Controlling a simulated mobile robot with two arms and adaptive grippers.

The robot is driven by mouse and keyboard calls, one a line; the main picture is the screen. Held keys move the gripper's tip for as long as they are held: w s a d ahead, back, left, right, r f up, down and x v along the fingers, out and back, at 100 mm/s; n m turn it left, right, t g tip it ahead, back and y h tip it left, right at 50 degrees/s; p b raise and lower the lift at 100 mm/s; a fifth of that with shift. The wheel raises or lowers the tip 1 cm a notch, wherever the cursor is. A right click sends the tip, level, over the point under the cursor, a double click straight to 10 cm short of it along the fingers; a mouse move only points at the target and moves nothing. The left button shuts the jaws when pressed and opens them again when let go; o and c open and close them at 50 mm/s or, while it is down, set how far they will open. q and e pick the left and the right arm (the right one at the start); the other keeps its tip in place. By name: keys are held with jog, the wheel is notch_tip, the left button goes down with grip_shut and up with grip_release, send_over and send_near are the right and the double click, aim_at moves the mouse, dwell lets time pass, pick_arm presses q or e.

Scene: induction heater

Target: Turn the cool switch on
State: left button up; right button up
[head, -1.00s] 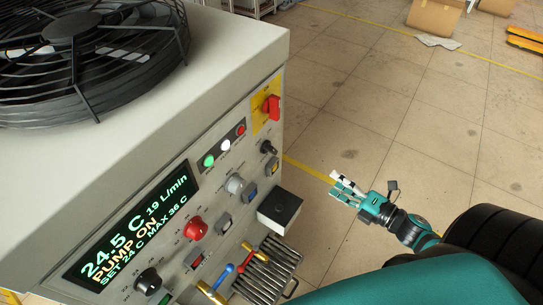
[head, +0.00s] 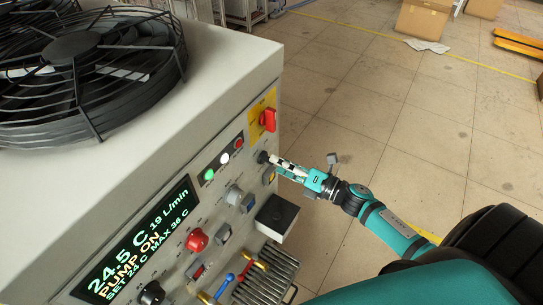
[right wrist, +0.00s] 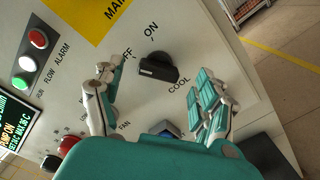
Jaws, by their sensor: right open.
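The cool switch is a black rotary knob (right wrist: 158,66) on the grey panel, with "OFF", "ON" and "COOL" printed around it. Its bar lies closer to crosswise in the right wrist view, and I cannot tell for sure which mark it points to. In the head view the knob (head: 263,157) shows just beyond my right gripper (head: 277,164). In the right wrist view my right gripper (right wrist: 160,100) is open, with one finger on each side of the knob and apart from it. My left gripper is not in view.
The panel also bears a red main switch (head: 268,120), a display (head: 140,240), a red knob (head: 197,239) and a grey knob (head: 234,195). A fan (head: 85,75) tops the cabinet. Open floor lies to the right.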

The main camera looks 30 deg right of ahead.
jog(key=shift+x, duration=1.7)
jog(key=c, duration=1.2)
jog(key=shift+m+p, duration=0.35)
jog(key=shift+m, duration=0.05)
jog(key=m+p, duration=0.1)
jog(key=m, duration=0.4)
jog(key=shift+m+p, duration=0.3)
jog(key=shift+p, duration=0.05)
jog(key=m, duration=0.1)
jog(key=m+p, duration=0.1)
jog(key=m, duration=0.3)
jog(key=shift+f, duration=0.25)
jog(key=shift+o, duration=0.2)
jog(key=shift+m, duration=0.4)
